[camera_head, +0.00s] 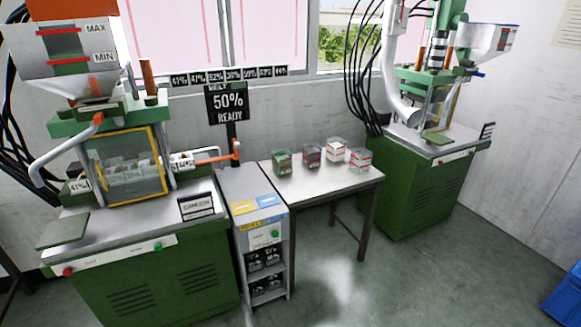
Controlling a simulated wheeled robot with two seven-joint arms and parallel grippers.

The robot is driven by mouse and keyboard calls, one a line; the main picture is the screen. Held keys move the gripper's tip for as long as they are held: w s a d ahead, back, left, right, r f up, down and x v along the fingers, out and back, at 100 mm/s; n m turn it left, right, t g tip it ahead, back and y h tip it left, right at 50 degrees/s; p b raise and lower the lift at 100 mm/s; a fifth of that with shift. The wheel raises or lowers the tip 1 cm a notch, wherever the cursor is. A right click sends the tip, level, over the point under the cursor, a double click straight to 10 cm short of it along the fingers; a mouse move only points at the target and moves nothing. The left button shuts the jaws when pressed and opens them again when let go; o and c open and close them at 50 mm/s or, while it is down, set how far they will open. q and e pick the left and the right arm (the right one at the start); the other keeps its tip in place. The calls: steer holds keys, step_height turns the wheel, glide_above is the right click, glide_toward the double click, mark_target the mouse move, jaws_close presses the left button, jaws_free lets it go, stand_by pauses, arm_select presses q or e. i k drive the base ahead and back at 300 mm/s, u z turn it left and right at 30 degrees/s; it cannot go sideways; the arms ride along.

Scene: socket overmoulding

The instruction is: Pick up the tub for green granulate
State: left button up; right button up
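A small clear tub with green contents (283,164) stands on the left end of the light-topped side table (325,184). I take it for the tub for green granulate, but its label is too small to read. Beside it stand a tub with dark red contents (312,156) and two tubs with pale contents and red marks, one farther back (336,151) and one at the right (360,161). All appear upright. Neither of my grippers is in view.
A green moulding machine (150,255) with a hopper (70,72) stands at the left, a second one (425,185) at the right. A grey cabinet (250,187) adjoins the table's left side. A blue crate (566,302) is at the lower right. The floor before the table is clear.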

mark_target(281, 158)
steer(key=z, duration=0.65)
steer(key=i, duration=0.7)
steer(key=z, duration=0.9)
steer(key=i, duration=1.7)
steer(key=u, duration=1.1)
steer(key=i, duration=0.55)
steer(key=u, duration=0.65)
